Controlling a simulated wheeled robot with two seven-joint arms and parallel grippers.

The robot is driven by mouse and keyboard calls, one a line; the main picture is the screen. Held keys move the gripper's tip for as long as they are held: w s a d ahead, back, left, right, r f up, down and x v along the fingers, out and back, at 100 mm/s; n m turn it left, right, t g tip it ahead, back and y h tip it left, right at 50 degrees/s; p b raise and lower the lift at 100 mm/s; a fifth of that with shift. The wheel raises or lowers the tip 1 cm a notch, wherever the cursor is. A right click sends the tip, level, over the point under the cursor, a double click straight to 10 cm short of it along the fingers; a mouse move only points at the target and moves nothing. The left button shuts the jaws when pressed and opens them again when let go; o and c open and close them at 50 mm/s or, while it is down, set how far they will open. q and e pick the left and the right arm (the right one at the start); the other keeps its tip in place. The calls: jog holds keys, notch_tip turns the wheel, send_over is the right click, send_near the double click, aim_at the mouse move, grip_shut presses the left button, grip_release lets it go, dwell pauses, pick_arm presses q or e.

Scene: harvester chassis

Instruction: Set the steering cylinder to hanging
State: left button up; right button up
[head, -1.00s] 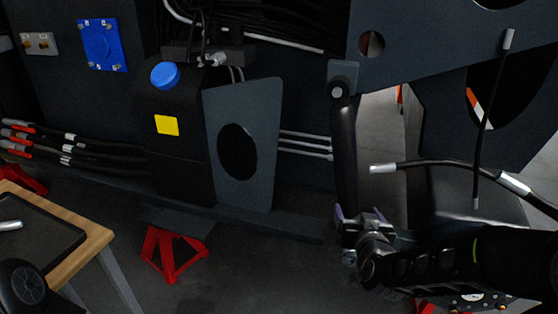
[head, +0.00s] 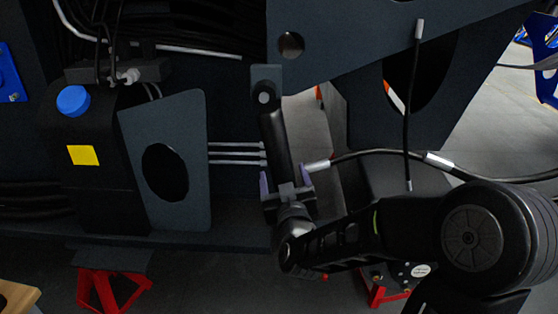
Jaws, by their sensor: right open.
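The steering cylinder (head: 276,140) is a dark cylinder pinned at its top to a grey bracket (head: 264,75). It hangs down from that pin, tilted slightly, with its lower end toward the right. My right gripper (head: 285,181) is at the cylinder's lower part, with its purple-tipped fingers apart, one on each side of the cylinder in the picture. I cannot tell whether the fingers touch it. The gripper's body hides the cylinder's lower end. My left gripper is not in view.
A black hose (head: 385,153) with metal ends runs close to the right of my gripper. A black tank with a blue cap (head: 73,100) and a grey plate with an oval hole (head: 195,150) stand on the left. Red stands (head: 110,290) are on the floor.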

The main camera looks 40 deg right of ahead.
jog(key=x, duration=0.7)
jog(key=shift+w+d, duration=0.1)
grip_shut()
dwell(0.7)
jog(key=shift+b, duration=0.3)
